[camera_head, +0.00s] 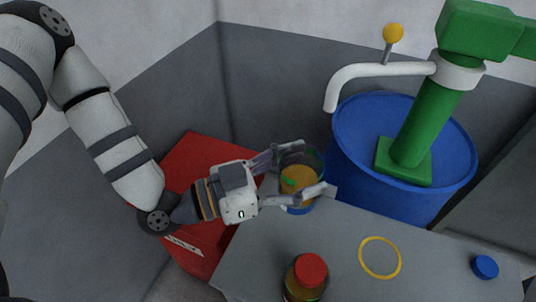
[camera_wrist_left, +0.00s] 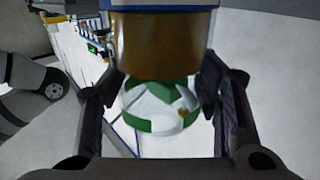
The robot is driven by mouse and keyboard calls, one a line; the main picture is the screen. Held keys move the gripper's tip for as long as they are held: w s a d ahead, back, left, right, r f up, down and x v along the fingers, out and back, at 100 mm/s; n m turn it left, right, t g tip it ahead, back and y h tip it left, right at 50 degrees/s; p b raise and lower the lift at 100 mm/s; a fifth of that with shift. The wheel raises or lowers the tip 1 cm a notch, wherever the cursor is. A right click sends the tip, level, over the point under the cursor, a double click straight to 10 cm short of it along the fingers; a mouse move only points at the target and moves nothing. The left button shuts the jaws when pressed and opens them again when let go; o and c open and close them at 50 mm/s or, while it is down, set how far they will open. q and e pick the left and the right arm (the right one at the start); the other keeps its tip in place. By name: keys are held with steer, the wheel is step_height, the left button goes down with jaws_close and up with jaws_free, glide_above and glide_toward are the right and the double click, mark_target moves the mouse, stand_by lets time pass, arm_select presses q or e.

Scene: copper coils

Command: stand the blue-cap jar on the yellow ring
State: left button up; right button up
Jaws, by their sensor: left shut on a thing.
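My left gripper (camera_head: 308,166) has its two fingers on either side of a glass jar (camera_head: 298,181) with amber contents, and is shut on it. A blue edge shows at the jar's lower end, and the cap is not facing the head camera. The jar is near the table's far edge, beside the blue drum; I cannot tell whether it touches the table. In the left wrist view the amber jar (camera_wrist_left: 160,45) shows at the top, with a blue band at its upper edge. The yellow ring (camera_head: 379,238) lies flat and empty on the table, right of the gripper. My right gripper is not in view.
A red-capped jar (camera_head: 309,271) stands at the table's front, left of the ring. A small blue disc (camera_head: 485,267) lies to the ring's right. The blue drum (camera_head: 360,155) with a green pump (camera_head: 423,125) stands behind the grey table (camera_head: 262,262). A red box (camera_head: 197,152) is left.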

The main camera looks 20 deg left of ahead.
arm_select(q)
steer(key=w+d+f+m+g+h+b, duration=0.15)
steer(key=d+m+g+b, duration=0.3)
steer(key=d, duration=0.55)
steer(key=d+f+m+g+h+b, duration=0.3)
steer(key=d+g, duration=0.2)
steer(key=d, duration=0.5)
steer(key=shift+n, duration=0.25)
step_height(320, 180, down, 7)
steer(key=b, duration=0.5)
steer(key=shift+a, duration=0.15)
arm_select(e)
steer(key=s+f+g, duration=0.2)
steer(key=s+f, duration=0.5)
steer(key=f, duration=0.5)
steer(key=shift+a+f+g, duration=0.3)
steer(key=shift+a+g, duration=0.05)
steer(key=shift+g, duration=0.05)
arm_select(q)
steer(key=shift+f+b, duration=0.4)
steer(key=shift+f, duration=0.1)
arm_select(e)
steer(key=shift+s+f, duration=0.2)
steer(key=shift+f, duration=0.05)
